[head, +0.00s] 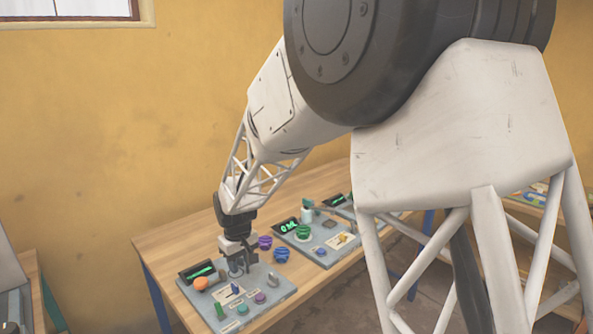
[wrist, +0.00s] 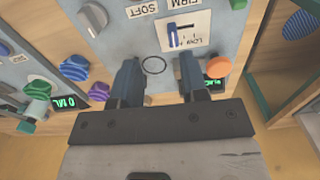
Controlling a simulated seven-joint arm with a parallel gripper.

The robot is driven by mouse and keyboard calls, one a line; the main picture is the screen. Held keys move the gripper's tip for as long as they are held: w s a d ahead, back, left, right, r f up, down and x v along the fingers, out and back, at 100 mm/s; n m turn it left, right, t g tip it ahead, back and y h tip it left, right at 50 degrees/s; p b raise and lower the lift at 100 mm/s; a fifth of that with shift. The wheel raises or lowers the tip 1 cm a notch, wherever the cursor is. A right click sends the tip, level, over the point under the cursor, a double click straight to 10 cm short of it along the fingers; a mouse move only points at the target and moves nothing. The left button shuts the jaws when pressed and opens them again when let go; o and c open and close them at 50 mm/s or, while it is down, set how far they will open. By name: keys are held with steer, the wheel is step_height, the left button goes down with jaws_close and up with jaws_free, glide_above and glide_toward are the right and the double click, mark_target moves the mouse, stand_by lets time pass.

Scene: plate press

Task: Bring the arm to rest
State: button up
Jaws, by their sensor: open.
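My gripper (head: 237,265) hangs over the near control panel (head: 285,291) on the wooden table. In the wrist view my gripper (wrist: 160,75) has its two dark fingers apart with nothing held between them. A dark ring (wrist: 154,65) on the panel face shows between the fingers. An orange knob (wrist: 218,66) is just right of the right finger, and it also shows in the head view (head: 201,284). A blue lever (wrist: 172,37) on a white label lies past the fingertips. Whether the fingers touch the panel cannot be told.
The near panel also bears a grey knob (wrist: 93,17) and a lit display (head: 197,271). Beside it are a purple knob (head: 265,242) and a blue knob (head: 281,255). A second panel (head: 322,262) with a green knob (head: 303,231) stands farther right. A yellow wall (head: 80,130) is behind.

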steer(key=s+d+r+m, duration=0.1)
steer(key=s+d+r, duration=0.4)
steer(key=d, duration=0.2)
steer(key=s+d+r+m+t, duration=0.15)
steer(key=s+d+r, duration=0.25)
steer(key=d, duration=0.4)
steer(key=s+d+r+m, duration=0.2)
steer(key=s+d+r, duration=0.3)
steer(key=d, duration=0.2)
steer(key=s+d+m, duration=0.2)
steer(key=s+d, duration=0.5)
steer(key=s, duration=0.3)
steer(key=s+d+r+m, duration=0.1)
steer(key=s+d+m, duration=0.1)
steer(key=s+d, duration=0.5)
steer(key=shift+s+t, duration=0.45)
steer(key=shift+s, duration=1.8)
steer(key=shift+r, duration=0.1)
